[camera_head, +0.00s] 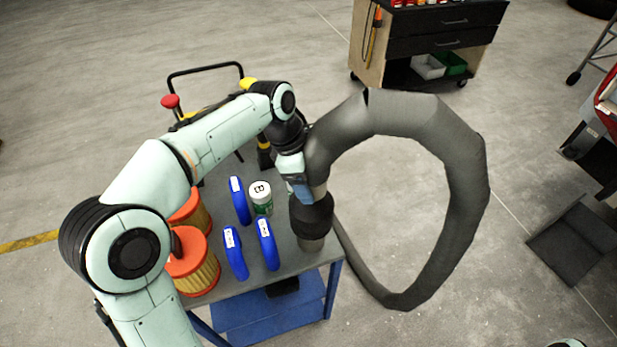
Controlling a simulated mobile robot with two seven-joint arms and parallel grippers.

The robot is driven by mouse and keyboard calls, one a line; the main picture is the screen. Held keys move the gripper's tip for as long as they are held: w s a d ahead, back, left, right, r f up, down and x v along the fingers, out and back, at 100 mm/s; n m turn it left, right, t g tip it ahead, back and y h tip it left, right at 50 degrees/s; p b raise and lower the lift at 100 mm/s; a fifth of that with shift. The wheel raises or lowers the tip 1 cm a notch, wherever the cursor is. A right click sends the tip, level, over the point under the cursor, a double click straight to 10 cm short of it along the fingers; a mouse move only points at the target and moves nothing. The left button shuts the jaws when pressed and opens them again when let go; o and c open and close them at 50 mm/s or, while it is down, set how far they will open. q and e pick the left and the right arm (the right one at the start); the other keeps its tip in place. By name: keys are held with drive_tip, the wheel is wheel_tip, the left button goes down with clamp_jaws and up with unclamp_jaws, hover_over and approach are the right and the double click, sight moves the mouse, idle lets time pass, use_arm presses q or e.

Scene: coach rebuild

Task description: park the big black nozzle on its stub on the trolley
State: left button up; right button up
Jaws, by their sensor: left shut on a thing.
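The big black nozzle (311,212) is upright at the front right corner of the trolley (297,262), with a thick grey hose (470,185) on its upper end. My left gripper (303,190) is shut on the nozzle's upper part, coming from the left. A short grey-brown cylinder (311,243) shows directly below the nozzle's black body. I cannot tell whether this is the stub or the nozzle's own end, nor whether the nozzle is seated. The gripper's fingers are partly hidden by its body.
Several blue bottles (236,252), a white-lidded jar (260,198) and orange-capped filters (193,262) stand on the trolley left of the nozzle. The hose loops over the floor at right. A tool cabinet (425,45) stands behind; open floor lies between.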

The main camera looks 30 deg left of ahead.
use_arm(q)
drive_tip(key=shift+f+b, duration=0.4)
drive_tip(key=shift+f, duration=0.5)
use_arm(e)
drive_tip(key=shift+s+f, duration=0.35)
drive_tip(key=shift+f, duration=0.2)
use_arm(q)
drive_tip(key=shift+f+b, duration=0.75)
drive_tip(key=shift+f, duration=0.7)
use_arm(e)
drive_tip(key=shift+s+f, duration=0.5)
drive_tip(key=shift+f, duration=0.4)
use_arm(q)
drive_tip(key=shift+f, duration=0.15)
drive_tip(key=shift+f+b, duration=0.8)
drive_tip(key=shift+f, duration=0.5)
use_arm(e)
drive_tip(key=shift+s+f, duration=0.4)
drive_tip(key=shift+f, duration=0.45)
use_arm(q)
drive_tip(key=shift+f+b, duration=0.6)
drive_tip(key=shift+f, duration=0.6)
use_arm(e)
drive_tip(key=shift+s+f, duration=0.25)
drive_tip(key=shift+f, duration=0.4)
use_arm(q)
drive_tip(key=o, duration=1.3)
drive_tip(key=shift+o, duration=0.2)
drive_tip(key=shift+f, duration=0.15)
